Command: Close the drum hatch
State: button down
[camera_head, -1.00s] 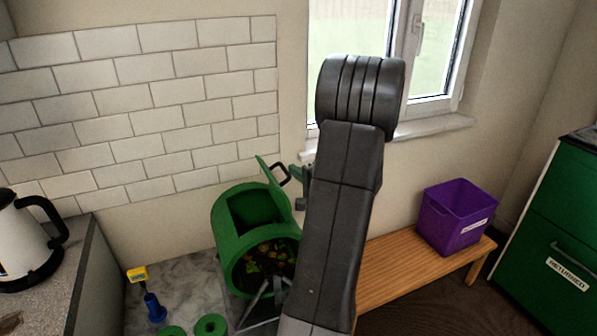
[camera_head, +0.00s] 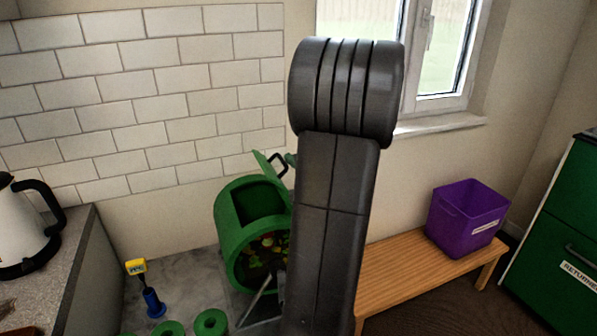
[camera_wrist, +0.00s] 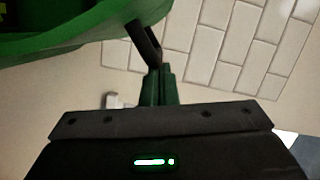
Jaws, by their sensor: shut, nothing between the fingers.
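The green drum (camera_head: 233,243) stands on its support at the wall, with dark, leafy bits in its round front opening. Its hatch (camera_head: 263,164) is raised, leaving the square top opening uncovered. A black handle (camera_head: 281,160) sticks out from the hatch. In the wrist view the green hatch (camera_wrist: 95,18) fills the upper left and the handle (camera_wrist: 147,44) reaches down to my gripper (camera_wrist: 158,70). The fingers are shut and empty, right by the handle; I cannot tell if they touch it. In the head view my arm hides most of the gripper and the drum's right side.
A purple bin (camera_head: 466,222) sits on a wooden bench (camera_head: 415,276) at right. Green rings (camera_head: 210,322) and a blue-and-yellow tool (camera_head: 152,300) are at lower left. A kettle (camera_head: 20,225) stands on the left counter. A green drawer cabinet (camera_head: 565,225) is at far right.

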aim_at(266, 164)
jog(key=a+n+b, duration=0.1)
jog(key=b, duration=0.2)
jog(key=s+a+n+h+b, duration=0.1)
jog(key=a+b, duration=0.1)
jog(key=b, duration=0.1)
jog(key=s+a+f+n+b, duration=0.1)
jog(key=a+n+b, duration=0.1)
jog(key=b, duration=0.1)
jog(key=shift+s+a, duration=0.1)
jog(key=shift+a, duration=0.1)
jog(key=s+a+f+n+h+b, duration=0.2)
jog(key=a+f+n+b, duration=0.2)
jog(key=b, duration=0.4)
jog(key=shift+s+a+f+n, duration=0.3)
jog(key=shift+a+n, duration=0.4)
jog(key=shift+a, duration=0.6)
jog(key=shift+r, duration=0.1)
notch_tip(266, 164, up, 5)
jog(key=p, duration=0.4)
jog(key=v, duration=1)
jog(key=shift+f+b, duration=0.35)
jog(key=shift+w, duration=0.15)
